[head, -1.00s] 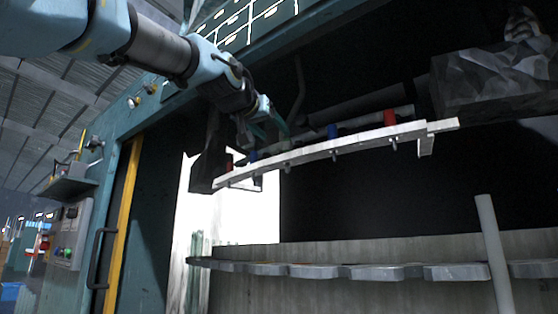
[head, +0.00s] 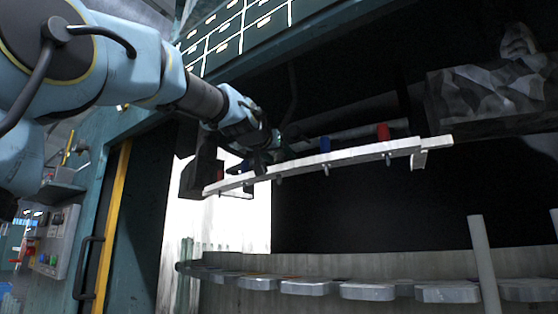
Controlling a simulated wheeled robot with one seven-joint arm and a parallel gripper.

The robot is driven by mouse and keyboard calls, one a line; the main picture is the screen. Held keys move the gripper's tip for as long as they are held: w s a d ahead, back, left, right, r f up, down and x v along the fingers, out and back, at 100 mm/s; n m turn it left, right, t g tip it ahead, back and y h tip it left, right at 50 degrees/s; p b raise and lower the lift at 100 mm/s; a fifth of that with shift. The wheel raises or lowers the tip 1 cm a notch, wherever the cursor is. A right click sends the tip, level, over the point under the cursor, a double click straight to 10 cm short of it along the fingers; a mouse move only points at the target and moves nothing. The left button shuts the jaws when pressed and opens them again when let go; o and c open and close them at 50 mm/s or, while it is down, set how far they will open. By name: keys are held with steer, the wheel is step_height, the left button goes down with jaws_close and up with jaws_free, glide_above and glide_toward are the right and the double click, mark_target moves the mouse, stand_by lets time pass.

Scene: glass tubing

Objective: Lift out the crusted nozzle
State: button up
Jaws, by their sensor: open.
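A pale curved rail (head: 350,155) runs across the opening and carries small upright cylinders that look like nozzles. A red one (head: 383,131) and a blue one (head: 325,144) stand on its right half. Another blue one (head: 245,165) and a red one (head: 220,174) are near its left end. I cannot tell which nozzle is crusted. My gripper (head: 262,160) is open, at the rail's left part, just right of the left blue nozzle. Its dark fingers blend into the background, and it may hide part of the rail. Contact cannot be told.
Below is a row of grey scalloped plates (head: 365,291) with a grey upright post (head: 483,265) at right. A dark faceted block (head: 490,95) sits upper right. A teal frame with a yellow strip (head: 112,230) bounds the left. Space between rail and plates is clear.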

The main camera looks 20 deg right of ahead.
steer(key=shift+c, duration=0.2)
jaws_close()
stand_by(0.6)
